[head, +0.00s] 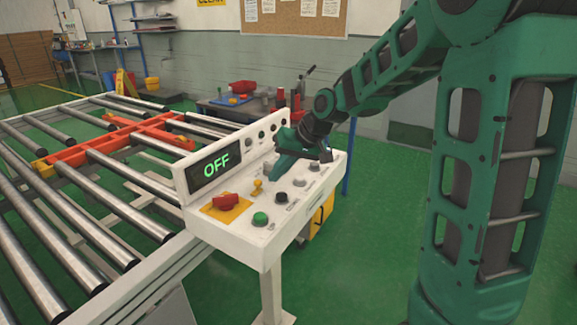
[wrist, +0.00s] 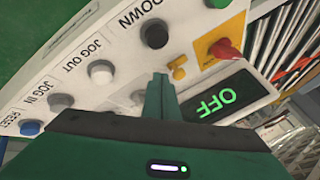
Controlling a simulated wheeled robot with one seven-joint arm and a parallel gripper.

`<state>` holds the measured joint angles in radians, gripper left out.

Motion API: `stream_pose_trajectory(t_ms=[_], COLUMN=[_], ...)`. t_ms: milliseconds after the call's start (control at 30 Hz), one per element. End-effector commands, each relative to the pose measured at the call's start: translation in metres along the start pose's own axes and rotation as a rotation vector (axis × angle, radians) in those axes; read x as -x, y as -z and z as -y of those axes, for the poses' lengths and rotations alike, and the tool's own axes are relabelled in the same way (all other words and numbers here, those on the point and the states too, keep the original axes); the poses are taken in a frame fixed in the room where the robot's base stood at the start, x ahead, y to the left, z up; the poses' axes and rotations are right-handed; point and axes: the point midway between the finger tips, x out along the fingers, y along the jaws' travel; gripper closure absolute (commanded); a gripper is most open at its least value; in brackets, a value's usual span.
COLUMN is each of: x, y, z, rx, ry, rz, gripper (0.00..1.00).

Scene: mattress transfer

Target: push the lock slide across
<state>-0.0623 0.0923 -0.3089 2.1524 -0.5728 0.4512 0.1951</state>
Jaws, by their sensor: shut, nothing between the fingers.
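The control panel (head: 228,236) has a display (head: 214,167) reading OFF. A small yellow piece (head: 257,187), which looks like the lock slide, sits on the panel below the right end of the display. It also shows in the wrist view (wrist: 177,68), just beyond and to the right of my fingertips. My green gripper (head: 273,177) is shut and empty, low over the panel, right of the yellow piece in the head view. In the wrist view its fingertips (wrist: 162,80) are close to the piece; I cannot tell whether they touch it.
A red knob on a yellow plate (head: 226,202), a green button (head: 260,218) and a black button (head: 281,197) are near. The wrist view shows the DOWN, JOG OUT, JOG IN and RESET labels. A roller conveyor (head: 130,215) with an orange frame (head: 125,139) lies left.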

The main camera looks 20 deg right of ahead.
Motion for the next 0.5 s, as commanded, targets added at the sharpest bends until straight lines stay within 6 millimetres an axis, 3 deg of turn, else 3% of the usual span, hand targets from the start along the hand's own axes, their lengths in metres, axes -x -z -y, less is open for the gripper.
stream_pose_trajectory(t_ms=[200, 500], x=[-0.0096, -0.0106], y=[-0.001, -0.001], z=[0.0132, 0.0149], rx=[0.0, -0.001], ry=[-0.001, -0.001], rz=[0.0, 0.0], gripper=[1.0, 1.0])
